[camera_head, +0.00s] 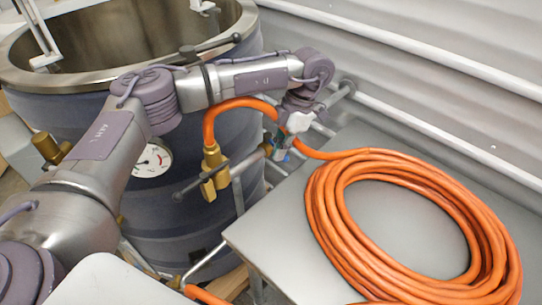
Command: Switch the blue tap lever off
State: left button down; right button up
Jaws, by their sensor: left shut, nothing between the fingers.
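A small patch of blue, likely the blue tap lever (279,155), shows just below my left gripper (285,146). My arm comes in from the left, crosses in front of the hopper and bends down at the wrist. The left gripper is shut and empty, at or very close to the blue part. I cannot tell whether they touch. The gripper hides most of the lever, so its angle cannot be read. A pipe fitting (263,152) sits just left of the blue part. My right gripper is not in view.
The big steel hopper (225,215) stands behind my arm, with a round gauge (153,160) and a brass valve (214,170). An orange hose (330,215) lies coiled on a grey metal table (290,240) at right. A corrugated wall (440,60) with rails closes the back.

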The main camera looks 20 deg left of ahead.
pick_arm(q)
jog(key=shift+w+d+n+h+b, duration=0.3)
jog(key=shift+w+n, duration=0.2)
jog(key=shift+n, duration=0.35)
jog(key=shift+w+d+n+h+b, duration=0.25)
jog(key=shift+w+d+n, duration=0.2)
jog(key=shift+n, duration=0.4)
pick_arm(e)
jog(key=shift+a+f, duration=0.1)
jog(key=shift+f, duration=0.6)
pick_arm(q)
jog(key=shift+a, duration=0.1)
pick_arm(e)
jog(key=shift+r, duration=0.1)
